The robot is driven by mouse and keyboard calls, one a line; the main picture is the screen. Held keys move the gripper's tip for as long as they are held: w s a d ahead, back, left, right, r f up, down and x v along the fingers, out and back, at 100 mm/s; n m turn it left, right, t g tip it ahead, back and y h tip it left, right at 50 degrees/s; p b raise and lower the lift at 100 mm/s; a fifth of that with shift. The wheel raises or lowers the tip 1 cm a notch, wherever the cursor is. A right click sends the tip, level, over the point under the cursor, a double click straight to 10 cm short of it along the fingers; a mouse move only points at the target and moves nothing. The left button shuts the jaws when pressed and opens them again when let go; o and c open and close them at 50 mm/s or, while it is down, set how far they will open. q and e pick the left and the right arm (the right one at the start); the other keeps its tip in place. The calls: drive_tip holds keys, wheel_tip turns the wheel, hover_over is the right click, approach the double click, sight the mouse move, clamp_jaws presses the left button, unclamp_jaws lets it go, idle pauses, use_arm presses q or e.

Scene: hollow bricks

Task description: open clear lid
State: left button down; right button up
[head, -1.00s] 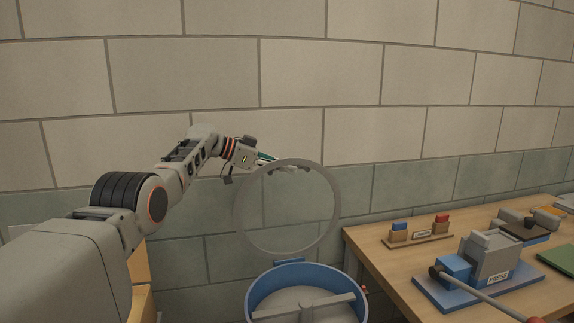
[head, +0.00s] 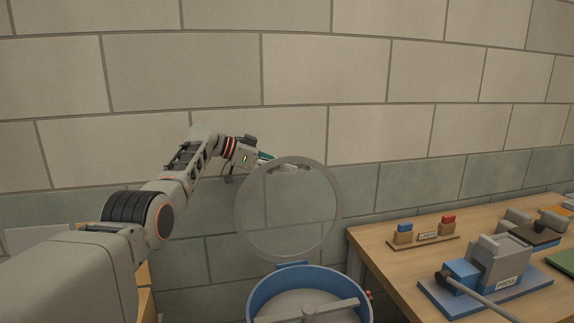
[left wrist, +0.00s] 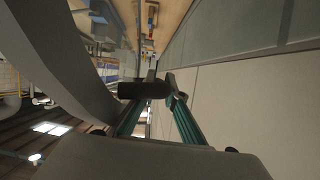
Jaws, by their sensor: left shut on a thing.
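The clear round lid (head: 288,212) with a grey rim stands raised, close to upright, above the blue drum (head: 262,294) in the head view. The drum's mouth is uncovered, and a grey crossbar with a hub (head: 309,313) shows inside it. My left gripper (head: 287,169) is at the lid's top edge, its fingertips partly seen through or behind the lid. In the left wrist view my left gripper (left wrist: 160,86) is shut on a dark handle (left wrist: 143,91), with the lid's grey rim (left wrist: 82,78) curving past at the left. My right gripper is not in view.
A wooden bench (head: 385,258) stands to the right of the drum. It holds a blue and grey press (head: 497,262) with a long lever and a small stand (head: 425,240) with blue and red pieces. A block wall (head: 420,70) is behind.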

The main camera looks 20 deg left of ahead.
use_arm(q)
drive_tip(key=shift+w+a+f, duration=0.2)
drive_tip(key=shift+a+f, duration=0.1)
drive_tip(key=shift+f, duration=0.1)
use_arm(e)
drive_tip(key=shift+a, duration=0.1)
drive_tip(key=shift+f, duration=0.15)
use_arm(q)
drive_tip(key=c, duration=2.5)
unclamp_jaws()
drive_tip(key=shift+o, duration=0.7)
drive_tip(key=shift+w+f, duration=0.15)
drive_tip(key=shift+f, duration=0.1)
drive_tip(key=shift+r, duration=0.1)
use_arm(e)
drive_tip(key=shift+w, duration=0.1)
use_arm(q)
drive_tip(key=v, duration=1.2)
drive_tip(key=shift+r, duration=0.4)
